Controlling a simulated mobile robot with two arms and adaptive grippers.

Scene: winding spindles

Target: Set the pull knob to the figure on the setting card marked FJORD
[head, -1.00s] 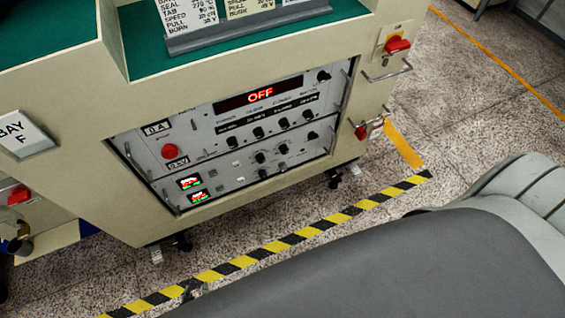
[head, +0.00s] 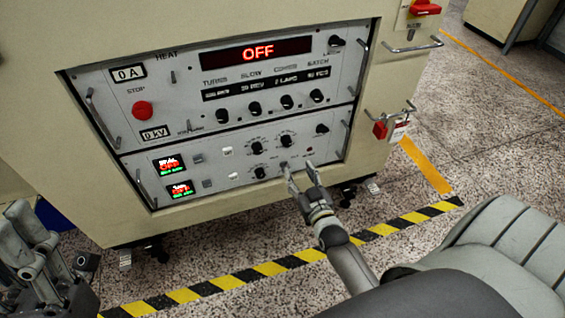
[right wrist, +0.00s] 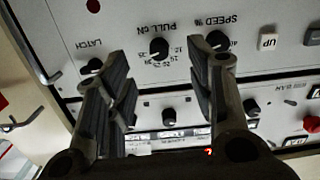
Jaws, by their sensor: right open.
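The pull knob (head: 287,140) is a small black knob on the lower panel of the cabinet. In the right wrist view the pull knob (right wrist: 158,48) shows upside down under the label PULL cN, with a numbered scale. Its exact setting is too small to read. My right gripper (head: 299,169) is open and empty in front of the lower panel. In the wrist view its fingers (right wrist: 166,65) stand left and right of the pull knob; no contact is visible. My left gripper (head: 38,245) shows partly at the lower left. The setting cards are out of view.
A speed knob (right wrist: 217,41) and a latch knob (right wrist: 95,66) flank the pull knob. The display (head: 256,53) reads OFF. Metal handles (head: 352,73) stick out at the panel sides. A red stop button (head: 142,110) is at left. Striped tape (head: 290,261) marks the floor.

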